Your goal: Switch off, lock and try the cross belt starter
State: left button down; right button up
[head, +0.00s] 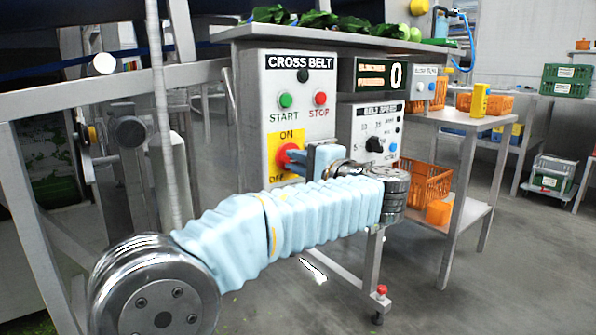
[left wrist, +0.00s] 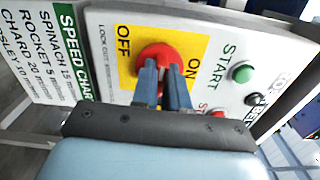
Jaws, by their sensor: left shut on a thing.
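The grey CROSS BELT starter box (head: 325,112) stands upright at the centre of the head view, with a green START button (head: 285,100) and a red STOP button (head: 320,98). Below them is a red rotary switch (head: 281,157) on a yellow ON/OFF plate (head: 271,149). My left gripper (head: 294,159) is at the switch. In the left wrist view its blue fingers (left wrist: 162,90) are shut on the handle of the red switch (left wrist: 154,53). The fingers hide the handle, so I cannot tell which mark it points to. My right gripper is out of view.
A BELT SPEED box (head: 378,128) and a counter display (head: 383,75) sit right of the starter. A side table (head: 440,118) carries orange crates and a yellow object (head: 479,100). A grey frame rail (head: 110,92) is at the left.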

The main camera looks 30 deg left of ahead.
pick_arm(q)
jog(key=shift+f+n+b, duration=0.1)
jog(key=shift+n+b, duration=0.2)
jog(key=shift+n, duration=0.1)
jog(key=c, duration=1.1)
grip_release()
jog(key=shift+c, duration=0.2)
jog(key=p+v, duration=0.1)
jog(key=v, duration=1.3)
